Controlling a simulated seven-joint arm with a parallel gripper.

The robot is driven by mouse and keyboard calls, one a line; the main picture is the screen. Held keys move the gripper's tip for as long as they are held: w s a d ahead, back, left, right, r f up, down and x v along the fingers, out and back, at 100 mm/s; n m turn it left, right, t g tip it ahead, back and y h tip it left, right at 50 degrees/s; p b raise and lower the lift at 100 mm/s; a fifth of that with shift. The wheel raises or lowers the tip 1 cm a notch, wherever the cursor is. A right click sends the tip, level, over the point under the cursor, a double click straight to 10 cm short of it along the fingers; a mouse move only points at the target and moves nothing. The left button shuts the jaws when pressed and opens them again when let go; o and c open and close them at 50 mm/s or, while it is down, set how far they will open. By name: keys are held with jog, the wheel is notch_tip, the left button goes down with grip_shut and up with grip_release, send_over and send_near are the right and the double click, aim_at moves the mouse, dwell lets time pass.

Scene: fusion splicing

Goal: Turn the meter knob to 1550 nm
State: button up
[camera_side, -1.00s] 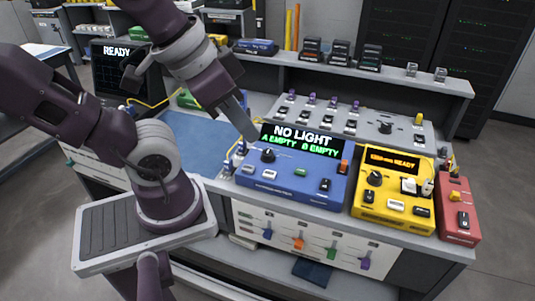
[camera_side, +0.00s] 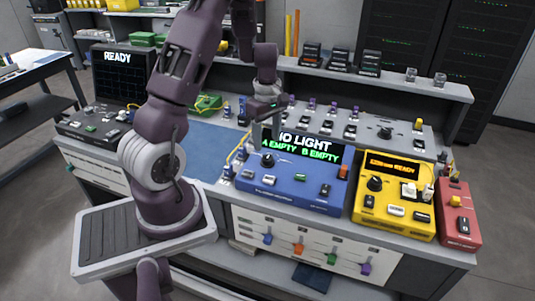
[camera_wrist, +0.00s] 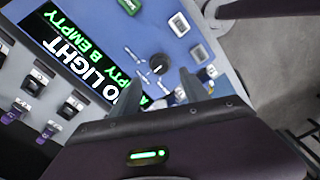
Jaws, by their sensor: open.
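The blue meter (camera_side: 290,189) stands on the bench with a lit screen, partly hidden by my gripper, reading "NO LIGHT", "A EMPTY B EMPTY". Its black round knob (camera_side: 268,160) is on the left of the front panel; it also shows in the wrist view as a dark knob (camera_wrist: 159,64). My gripper (camera_side: 266,142) points down just above the knob, with its jaws apart and empty. In the wrist view my gripper's fingers (camera_wrist: 160,84) lie on either side below the knob. I cannot tell whether they touch it. The knob's setting is too small to read.
A yellow unit (camera_side: 390,228) with its own black knob stands to the right, with a red box (camera_side: 460,228) beyond it. A grey panel (camera_side: 375,150) with several switches lies behind. Thin yellow-ended leads stand near the blue meter's left edge. The blue mat (camera_side: 205,142) is mostly clear.

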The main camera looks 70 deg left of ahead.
aim_at(267, 157)
notch_tip(267, 157, down, 6)
jog(key=shift+d+f, duration=0.1)
grip_shut()
